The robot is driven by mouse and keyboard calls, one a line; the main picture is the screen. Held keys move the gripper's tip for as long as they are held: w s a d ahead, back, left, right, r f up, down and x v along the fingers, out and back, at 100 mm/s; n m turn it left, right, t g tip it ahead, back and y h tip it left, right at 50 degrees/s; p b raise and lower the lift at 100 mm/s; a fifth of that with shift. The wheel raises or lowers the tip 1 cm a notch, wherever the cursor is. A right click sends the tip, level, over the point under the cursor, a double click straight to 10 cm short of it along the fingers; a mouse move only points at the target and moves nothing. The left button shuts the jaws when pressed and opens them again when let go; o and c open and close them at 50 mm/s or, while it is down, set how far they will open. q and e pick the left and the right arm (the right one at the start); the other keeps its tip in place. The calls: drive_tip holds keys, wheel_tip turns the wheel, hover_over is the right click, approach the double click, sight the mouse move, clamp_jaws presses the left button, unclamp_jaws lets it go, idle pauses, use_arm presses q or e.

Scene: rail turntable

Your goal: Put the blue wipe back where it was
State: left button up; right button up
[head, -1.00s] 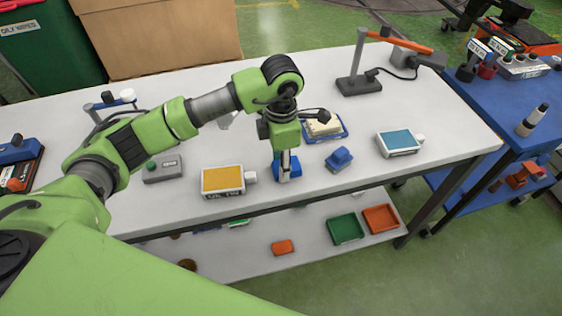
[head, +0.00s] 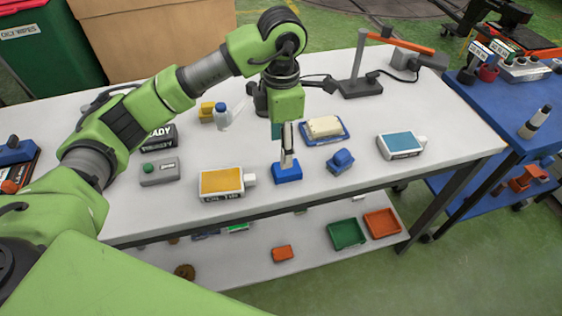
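A small crumpled dark blue item (head: 341,160), which looks like the blue wipe, lies near the front edge of the white bench, right of my gripper. My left gripper (head: 288,160) points down over a flat blue block (head: 287,174) close to the front edge. Its fingers look close together. I cannot tell whether they touch the block or hold anything. A patch of teal (head: 277,130) shows beside the gripper, partly hidden by it. My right gripper is not in view.
On the white bench (head: 455,135) are a yellow-topped box (head: 222,183), a blue-topped box (head: 401,145), a blue tray with a cream block (head: 325,129), a bottle (head: 222,116) and a lamp (head: 360,85). Green (head: 346,233) and orange (head: 382,223) trays sit on the lower shelf.

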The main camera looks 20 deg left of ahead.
use_arm(q)
drive_tip(key=shift+r, duration=2.15)
